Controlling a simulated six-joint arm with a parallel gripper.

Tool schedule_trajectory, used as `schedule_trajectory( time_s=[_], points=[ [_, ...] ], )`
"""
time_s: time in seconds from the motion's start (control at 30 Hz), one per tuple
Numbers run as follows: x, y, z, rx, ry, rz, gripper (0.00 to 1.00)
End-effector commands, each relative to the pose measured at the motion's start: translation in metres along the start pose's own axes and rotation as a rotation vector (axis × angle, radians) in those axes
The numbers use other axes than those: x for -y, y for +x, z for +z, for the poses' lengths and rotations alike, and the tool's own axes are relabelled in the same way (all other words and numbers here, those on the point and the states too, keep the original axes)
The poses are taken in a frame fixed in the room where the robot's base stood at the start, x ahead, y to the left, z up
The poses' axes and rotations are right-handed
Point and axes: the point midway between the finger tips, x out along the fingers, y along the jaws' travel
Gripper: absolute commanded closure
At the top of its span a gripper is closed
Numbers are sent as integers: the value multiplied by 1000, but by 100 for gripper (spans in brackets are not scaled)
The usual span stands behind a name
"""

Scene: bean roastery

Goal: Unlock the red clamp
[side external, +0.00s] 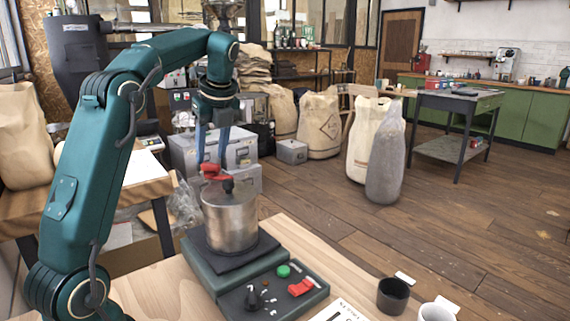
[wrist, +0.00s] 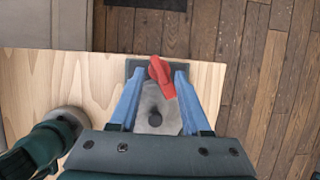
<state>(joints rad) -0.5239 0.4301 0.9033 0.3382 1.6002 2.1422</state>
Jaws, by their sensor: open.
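The red clamp (side external: 213,173) sits on top of a metal canister (side external: 230,222), beside a dark knob. In the wrist view the red clamp (wrist: 161,76) lies at a slant between the blue fingertips, and the canister top (wrist: 157,104) shows behind it. My gripper (side external: 210,160) points down over the canister with its fingers apart. In the wrist view my gripper (wrist: 159,73) is open, one finger on each side of the clamp. I cannot tell whether either finger touches it.
The canister stands on a dark green machine base (side external: 270,289) with a green button (side external: 283,271), a red switch (side external: 300,288) and a black knob (side external: 252,298). A dark cup (side external: 392,296) and a white cup (side external: 436,313) stand at the table's front right.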

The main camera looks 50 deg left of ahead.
Motion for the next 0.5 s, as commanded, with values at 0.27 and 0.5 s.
schedule_trajectory(
  time_s=[0.27, 0.5],
  points=[
    [1, -27, 0, 1, 0, -3, 52],
    [-5, -68, -20, 22, 54, -90, 52]
  ],
)
